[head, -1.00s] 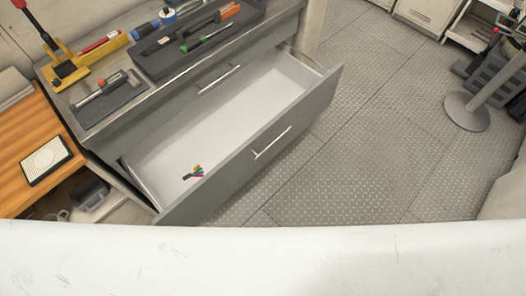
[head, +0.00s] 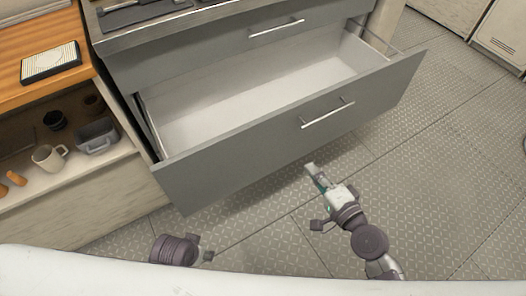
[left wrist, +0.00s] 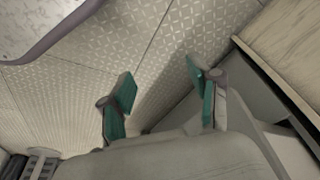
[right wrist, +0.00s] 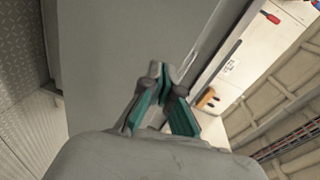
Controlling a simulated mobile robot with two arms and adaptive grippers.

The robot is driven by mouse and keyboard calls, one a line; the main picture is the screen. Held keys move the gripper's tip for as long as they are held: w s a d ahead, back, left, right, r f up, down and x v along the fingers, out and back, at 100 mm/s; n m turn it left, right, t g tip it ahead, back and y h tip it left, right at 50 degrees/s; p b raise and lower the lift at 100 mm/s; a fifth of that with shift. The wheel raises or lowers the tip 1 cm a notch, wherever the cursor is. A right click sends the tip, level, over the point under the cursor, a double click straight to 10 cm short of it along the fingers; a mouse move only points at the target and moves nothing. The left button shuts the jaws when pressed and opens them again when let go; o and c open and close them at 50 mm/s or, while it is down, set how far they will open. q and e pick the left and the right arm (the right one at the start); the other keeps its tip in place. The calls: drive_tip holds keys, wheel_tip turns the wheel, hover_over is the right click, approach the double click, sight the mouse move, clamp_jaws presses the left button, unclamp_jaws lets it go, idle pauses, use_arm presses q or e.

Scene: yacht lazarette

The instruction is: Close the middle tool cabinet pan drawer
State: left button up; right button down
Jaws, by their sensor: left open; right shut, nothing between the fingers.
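The grey pan drawer (head: 290,135) stands pulled out below a shut upper drawer (head: 215,50) in the head view. Its front carries a silver bar handle (head: 327,115), and its pale inside shows bare. My right gripper (head: 311,167) is shut and empty, in front of the drawer face and below the handle in the picture. In the right wrist view its fingers (right wrist: 161,70) point toward a grey panel (right wrist: 130,35). In the left wrist view my left gripper (left wrist: 162,85) is open and empty above the floor. In the head view the left fingers are hardly visible.
A wooden-topped shelf unit (head: 80,185) with a mug (head: 48,156) and a grey container (head: 97,136) stands left of the drawer. Patterned metal floor (head: 440,150) is clear in front and to the right. A pale cabinet (head: 500,40) stands at far right.

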wheel_tip(320, 180, up, 4)
drive_tip(key=a+y, duration=0.2)
approach(271, 121)
drive_tip(key=a, duration=0.1)
drive_tip(key=shift+m+t, duration=0.3)
drive_tip(key=shift+t, duration=0.1)
drive_tip(key=x, duration=0.6)
drive_tip(key=shift+w+d+f+p, duration=0.1)
drive_tip(key=shift+w+p, duration=0.05)
drive_tip(key=shift+p, duration=0.15)
use_arm(q)
drive_tip(key=shift+s+a+f, duration=0.1)
drive_tip(key=shift+s+f, duration=0.1)
drive_tip(key=shift+f, duration=0.5)
drive_tip(key=shift+s+a+f, duration=0.1)
drive_tip(key=shift+s+f, duration=0.05)
drive_tip(key=shift+f, duration=0.5)
drive_tip(key=shift+s+f, duration=0.2)
drive_tip(key=shift+f, duration=0.5)
use_arm(e)
drive_tip(key=shift+w+a, duration=0.25)
drive_tip(key=shift+w, duration=0.05)
